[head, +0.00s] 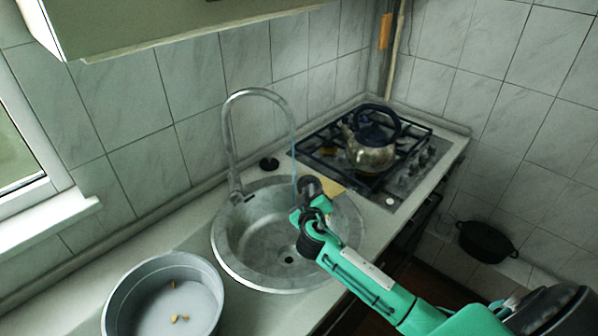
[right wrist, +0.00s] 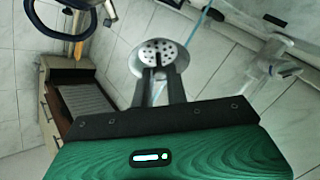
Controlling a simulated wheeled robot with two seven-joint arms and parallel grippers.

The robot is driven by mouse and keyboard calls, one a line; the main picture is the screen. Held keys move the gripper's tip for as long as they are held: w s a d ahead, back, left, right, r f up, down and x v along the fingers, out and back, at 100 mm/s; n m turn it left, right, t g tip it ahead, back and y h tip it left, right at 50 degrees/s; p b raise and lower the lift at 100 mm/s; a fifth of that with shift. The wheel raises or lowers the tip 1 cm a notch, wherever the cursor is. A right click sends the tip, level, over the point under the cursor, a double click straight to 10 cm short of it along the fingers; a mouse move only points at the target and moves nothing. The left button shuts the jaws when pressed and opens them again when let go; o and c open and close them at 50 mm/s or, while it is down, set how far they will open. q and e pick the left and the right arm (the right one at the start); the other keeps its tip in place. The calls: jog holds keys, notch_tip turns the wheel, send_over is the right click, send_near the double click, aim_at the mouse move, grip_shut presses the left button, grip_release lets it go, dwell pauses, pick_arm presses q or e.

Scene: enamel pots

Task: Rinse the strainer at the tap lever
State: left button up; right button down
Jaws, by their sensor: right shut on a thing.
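The strainer (right wrist: 159,53) is a round metal disc with small holes, seen in the right wrist view between the tips of my right gripper (right wrist: 161,72). My right gripper is shut on it. In the head view this gripper (head: 309,190) is over the right side of the round sink (head: 240,243), and it mostly hides the strainer. The grey tap (head: 231,130) arches over the sink, with its lever (head: 240,196) low at its base. A thin blue water stream (head: 294,160) falls from the spout beside the gripper. I cannot tell whether it touches the strainer. My left gripper is out of view.
A grey basin (head: 114,300) holding small yellowish pieces stands on the counter at the front left. A kettle (head: 371,150) stands on the gas hob (head: 408,172) right of the sink. A black pot (head: 486,242) sits lower at the right. The sink's left half is clear.

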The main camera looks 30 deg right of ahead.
jog(key=shift+s+r, duration=0.1)
dwell(0.4)
jog(key=s+a+r+p, duration=0.1)
jog(key=s+r+p, duration=0.2)
jog(key=s, duration=0.1)
jog(key=shift+s+r, duration=0.4)
dwell(0.4)
